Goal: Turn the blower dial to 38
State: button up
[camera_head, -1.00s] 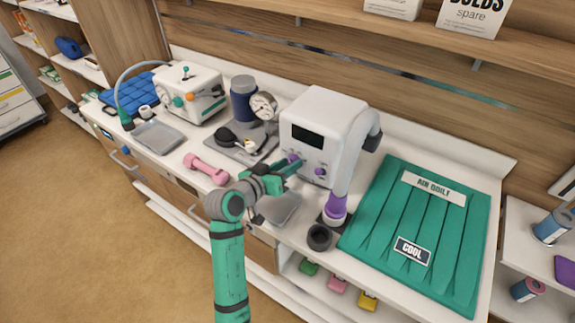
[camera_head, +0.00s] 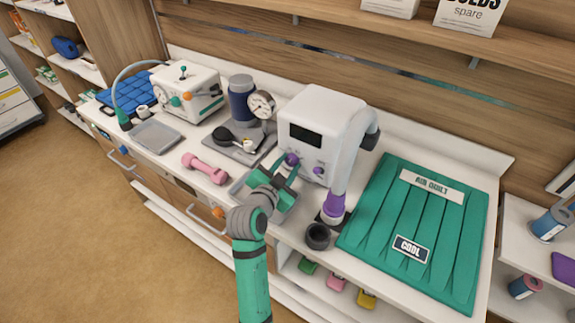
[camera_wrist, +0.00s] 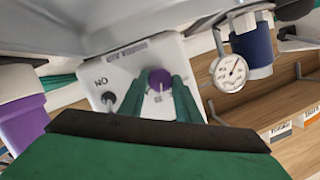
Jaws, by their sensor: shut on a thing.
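The right knob (camera_head: 319,170) is free of my gripper. No number can be read on the dial or display.
A green air quilt (camera_head: 390,235) lies to the right. A pressure gauge (camera_head: 261,104) and a pink dumbbell (camera_head: 205,168) are to the left.

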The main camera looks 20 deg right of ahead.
jog(key=shift+m+t, duration=0.4)
dwell(0.3)
jog(key=o, duration=1.1)
jog(key=shift+c, duration=0.2)
jog(key=v, duration=1)
jog(key=shift+s+a+r, duration=0.2)
jog(key=shift+s+a, duration=0.05)
jog(key=shift+s, duration=0.05)
